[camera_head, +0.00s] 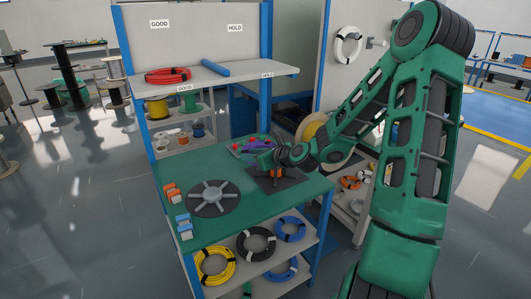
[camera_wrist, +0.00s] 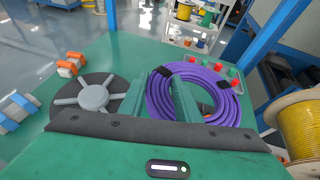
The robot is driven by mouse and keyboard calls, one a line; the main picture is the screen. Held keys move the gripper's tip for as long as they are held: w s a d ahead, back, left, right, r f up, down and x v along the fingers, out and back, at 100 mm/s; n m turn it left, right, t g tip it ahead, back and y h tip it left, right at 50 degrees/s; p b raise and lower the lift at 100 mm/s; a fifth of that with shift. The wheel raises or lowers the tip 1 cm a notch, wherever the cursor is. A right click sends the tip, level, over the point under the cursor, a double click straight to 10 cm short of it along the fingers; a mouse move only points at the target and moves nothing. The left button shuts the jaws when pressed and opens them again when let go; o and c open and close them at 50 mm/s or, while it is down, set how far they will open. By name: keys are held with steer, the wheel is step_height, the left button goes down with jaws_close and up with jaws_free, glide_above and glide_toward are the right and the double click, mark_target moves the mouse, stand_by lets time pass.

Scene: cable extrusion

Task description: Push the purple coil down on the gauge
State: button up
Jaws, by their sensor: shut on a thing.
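The purple coil (camera_wrist: 228,108), a round bundle with black bands, fills the centre right of the wrist view. My gripper (camera_wrist: 160,84) is shut on its left side, one green finger outside the ring and one inside. In the head view my gripper (camera_head: 268,161) is low over a dark square plate (camera_head: 292,182) on the green bench; this plate may be the gauge. The gripper and wrist cover much of it. I cannot tell whether the coil touches it. In the wrist view no gauge can be made out below the coil.
A dark disc with grey spokes (camera_head: 213,197) lies left on the bench (camera_head: 237,228). Orange and blue-white blocks (camera_head: 184,225) line the left edge. A tray of coloured pieces (camera_head: 241,149) is behind. A shelf with a red coil (camera_head: 168,75) stands above.

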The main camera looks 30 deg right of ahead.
steer(key=shift+h, duration=0.3)
steer(key=shift+w+d+f, duration=0.15)
steer(key=shift+d+f, duration=0.7)
steer(key=shift+d, duration=0.3)
steer(key=shift+w+d+f, duration=0.1)
steer(key=shift+d+f, duration=0.8)
steer(key=shift+d, duration=0.2)
steer(key=shift+w+d+f, duration=0.15)
steer(key=shift+d+f, duration=0.7)
steer(key=shift+d, duration=0.3)
steer(key=shift+s+f, duration=0.1)
steer(key=shift+f, duration=0.05)
steer(key=shift+f, duration=0.65)
steer(key=o, duration=1.3)
steer(key=shift+d, duration=0.15)
steer(key=shift+d, duration=0.1)
